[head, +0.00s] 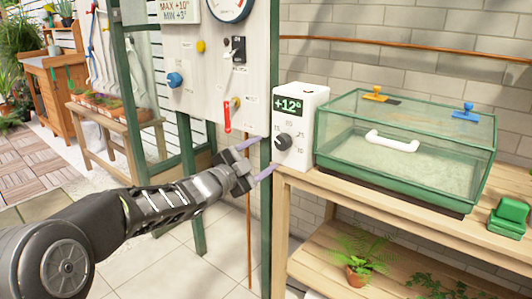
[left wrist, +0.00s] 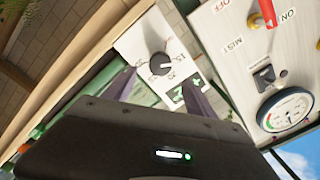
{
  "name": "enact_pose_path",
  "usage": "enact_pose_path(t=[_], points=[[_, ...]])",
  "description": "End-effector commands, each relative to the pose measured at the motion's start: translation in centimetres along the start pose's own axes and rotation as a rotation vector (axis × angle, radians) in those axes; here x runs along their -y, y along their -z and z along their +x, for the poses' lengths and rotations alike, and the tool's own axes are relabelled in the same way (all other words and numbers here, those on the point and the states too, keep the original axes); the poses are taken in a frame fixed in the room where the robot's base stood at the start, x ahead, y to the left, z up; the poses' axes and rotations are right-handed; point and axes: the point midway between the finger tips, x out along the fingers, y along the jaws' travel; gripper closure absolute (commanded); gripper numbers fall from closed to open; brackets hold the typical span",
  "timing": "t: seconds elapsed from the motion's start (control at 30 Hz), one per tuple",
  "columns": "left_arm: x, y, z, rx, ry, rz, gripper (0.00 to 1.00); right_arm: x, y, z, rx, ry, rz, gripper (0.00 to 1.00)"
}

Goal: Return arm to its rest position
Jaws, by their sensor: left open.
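My left gripper (head: 262,159) reaches in from the left in the head view. Its two purple fingers are spread apart with nothing between them. The fingertips are near the left side of a white thermostat box (head: 309,103), whose display reads +12° and which has a dark round knob (head: 283,141). In the left wrist view the fingers (left wrist: 160,88) point toward the thermostat, and its knob (left wrist: 160,64) shows just beyond them. I cannot tell the exact gap between fingertips and box. My right gripper is not in view.
A glass propagator with a green frame (head: 405,190) and white handle stands on a wooden bench (head: 300,180). A control panel (head: 210,75) with knobs, switch, red lever and gauge stands behind my gripper. A fern pot (head: 358,274) sits on the lower shelf. Tiled floor (head: 180,262) is open at lower left.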

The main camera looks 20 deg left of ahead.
Motion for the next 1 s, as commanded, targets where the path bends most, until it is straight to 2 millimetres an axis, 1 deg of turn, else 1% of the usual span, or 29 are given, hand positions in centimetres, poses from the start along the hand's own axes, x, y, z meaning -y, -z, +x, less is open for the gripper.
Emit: enact_pose_path(t=[0.23, 0.33, 0.37, 0.47, 0.57, 0.6, 0.67, 0.7, 0.77, 0.8, 0.87, 0.9, 0.97, 1.0], points=[[0.0, 0.0, 0.0, 0.001, -0.001, -0.007, 0.35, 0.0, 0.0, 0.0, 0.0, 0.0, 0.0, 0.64], [-0.1, -0.8, 0.0, 0.029, 0.008, -0.069, 0.35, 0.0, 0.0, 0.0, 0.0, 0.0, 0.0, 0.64], [-0.4, -1.2, -0.1, 0.044, 0.011, -0.106, 0.35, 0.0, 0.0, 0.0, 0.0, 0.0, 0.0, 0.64], [-3.6, -3.0, -0.2, 0.111, -0.004, -0.266, 0.35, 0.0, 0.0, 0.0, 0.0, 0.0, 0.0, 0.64], [-8.9, -5.4, -0.3, 0.199, -0.045, -0.432, 0.35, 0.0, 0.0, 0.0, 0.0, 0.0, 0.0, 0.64], [-11.5, -6.5, -0.7, 0.243, -0.065, -0.502, 0.35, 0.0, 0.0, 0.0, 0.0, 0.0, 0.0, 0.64], [-15.8, -8.2, -1.4, 0.317, -0.099, -0.605, 0.35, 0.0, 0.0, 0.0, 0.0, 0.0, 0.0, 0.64], [-18.8, -9.3, -2.1, 0.371, -0.122, -0.673, 0.35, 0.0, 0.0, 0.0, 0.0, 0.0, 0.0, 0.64], [-23.4, -10.9, -3.5, 0.459, -0.158, -0.771, 0.35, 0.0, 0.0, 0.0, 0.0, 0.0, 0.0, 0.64], [-26.4, -11.8, -4.7, 0.519, -0.18, -0.834, 0.35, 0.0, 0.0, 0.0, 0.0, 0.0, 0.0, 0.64], [-30.9, -13.0, -6.7, 0.611, -0.214, -0.921, 0.35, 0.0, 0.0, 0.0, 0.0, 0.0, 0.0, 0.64], [-33.7, -13.7, -8.3, 0.674, -0.236, -0.975, 0.35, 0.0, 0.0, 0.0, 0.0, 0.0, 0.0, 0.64], [-38.0, -14.3, -10.9, 0.772, -0.27, -1.051, 0.35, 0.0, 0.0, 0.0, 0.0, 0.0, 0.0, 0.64], [-40.7, -14.7, -12.8, 0.839, -0.29, -1.098, 0.35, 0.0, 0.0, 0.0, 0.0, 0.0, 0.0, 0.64]])
